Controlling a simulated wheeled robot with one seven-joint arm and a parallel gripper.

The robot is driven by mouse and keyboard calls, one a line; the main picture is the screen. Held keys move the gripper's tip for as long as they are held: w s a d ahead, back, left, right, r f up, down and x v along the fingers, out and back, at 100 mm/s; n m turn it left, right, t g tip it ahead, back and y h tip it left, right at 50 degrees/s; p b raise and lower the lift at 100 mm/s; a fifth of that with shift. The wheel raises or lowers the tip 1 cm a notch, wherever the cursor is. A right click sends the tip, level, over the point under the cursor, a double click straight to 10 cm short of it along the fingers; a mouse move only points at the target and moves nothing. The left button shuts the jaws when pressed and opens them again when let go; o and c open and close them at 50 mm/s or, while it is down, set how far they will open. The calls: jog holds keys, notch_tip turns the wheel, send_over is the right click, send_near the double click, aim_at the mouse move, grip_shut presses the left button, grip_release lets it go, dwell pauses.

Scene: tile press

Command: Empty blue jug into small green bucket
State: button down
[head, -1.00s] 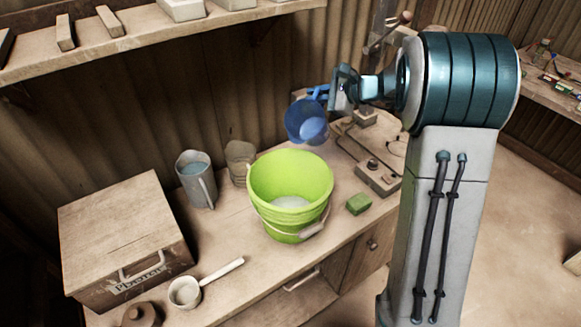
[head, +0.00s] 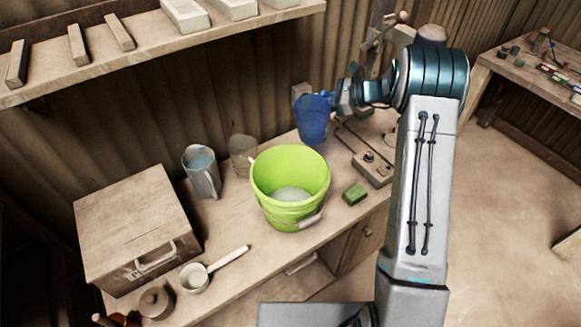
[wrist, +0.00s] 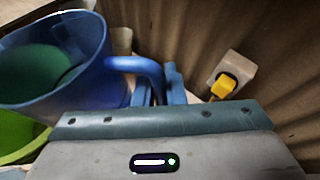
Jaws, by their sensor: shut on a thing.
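The blue jug (head: 312,122) is held roughly upright above the back right of the bench, behind and right of the bucket. My gripper (head: 334,102) is shut on its handle, which shows in the wrist view (wrist: 150,70). In the wrist view the jug (wrist: 85,85) shows a greenish patch inside; I cannot tell if this is liquid. The small green bucket (head: 290,165) stands upright on the bench, with a pale whitish content (head: 291,196) at its bottom. Its rim also shows at the lower left of the wrist view (wrist: 14,132).
A grey jug (head: 203,178) and a clear container (head: 243,153) stand left of the bucket. A green block (head: 354,193) lies to its right. A shelf (head: 150,45) hangs above.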

aim_at(320, 113)
notch_tip(320, 113, down, 6)
jog(key=w+m+g, duration=0.1)
jog(key=shift+y, duration=0.4)
jog(key=shift+d+r, duration=0.2)
jog(key=shift+r, duration=2.45)
